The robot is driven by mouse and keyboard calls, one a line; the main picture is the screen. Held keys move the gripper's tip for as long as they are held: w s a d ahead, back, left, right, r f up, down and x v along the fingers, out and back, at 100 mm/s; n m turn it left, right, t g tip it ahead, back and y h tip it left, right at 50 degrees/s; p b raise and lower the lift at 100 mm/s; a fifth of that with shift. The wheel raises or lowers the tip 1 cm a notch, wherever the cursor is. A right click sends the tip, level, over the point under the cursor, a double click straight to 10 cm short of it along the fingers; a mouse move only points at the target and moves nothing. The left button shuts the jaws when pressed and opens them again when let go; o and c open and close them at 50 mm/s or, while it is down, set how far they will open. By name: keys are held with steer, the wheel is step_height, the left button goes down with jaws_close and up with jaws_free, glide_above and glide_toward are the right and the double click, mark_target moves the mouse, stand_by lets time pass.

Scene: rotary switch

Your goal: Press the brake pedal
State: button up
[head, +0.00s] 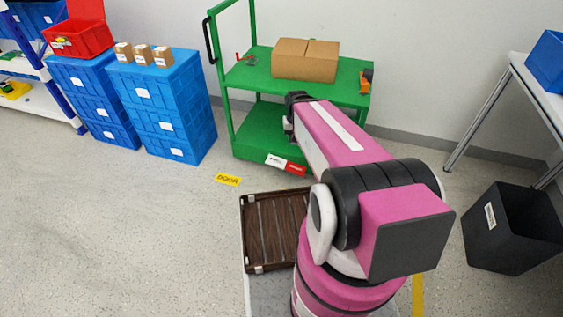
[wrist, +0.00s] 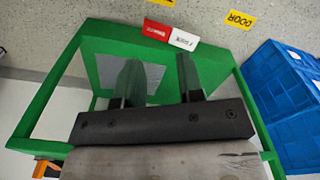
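A green cart (head: 250,78) stands against the back wall. At its lower front edge is a small red labelled piece (head: 295,168) beside a white one (head: 275,160); I cannot tell which is a pedal or a label. In the wrist view, the red piece (wrist: 158,27) and the white piece (wrist: 184,39) lie beyond the fingertips, apart from them. My gripper (wrist: 160,65) is open and empty, with its two fingers spread over the cart. In the head view, my arm's dark end hides part of the cart's front.
A cardboard box (head: 305,65) and an orange tool (head: 366,80) rest on the cart's upper shelf. Stacked blue crates (head: 165,110) stand to the left. A black bin (head: 512,230) is at right. A yellow floor label (head: 228,180) lies before the cart; the left floor is clear.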

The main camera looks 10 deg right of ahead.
steer(key=shift+m+t, duration=0.6)
steer(key=shift+m, duration=0.3)
steer(key=w+f, duration=0.3)
steer(key=w+a+f, duration=0.1)
steer(key=w+f, duration=0.2)
steer(key=w, duration=0.1)
steer(key=w+f, duration=0.3)
steer(key=shift+w+a, duration=0.2)
steer(key=shift+w, duration=0.2)
jaws_close()
steer(key=w+a+f+m+t, duration=0.2)
steer(key=w+a+f+m, duration=0.1)
steer(key=w+f, duration=0.7)
step_height(320, 180, down, 3)
steer(key=shift+w+f+h, duration=0.1)
steer(key=shift+w+h, duration=0.25)
steer(key=shift+h, duration=0.05)
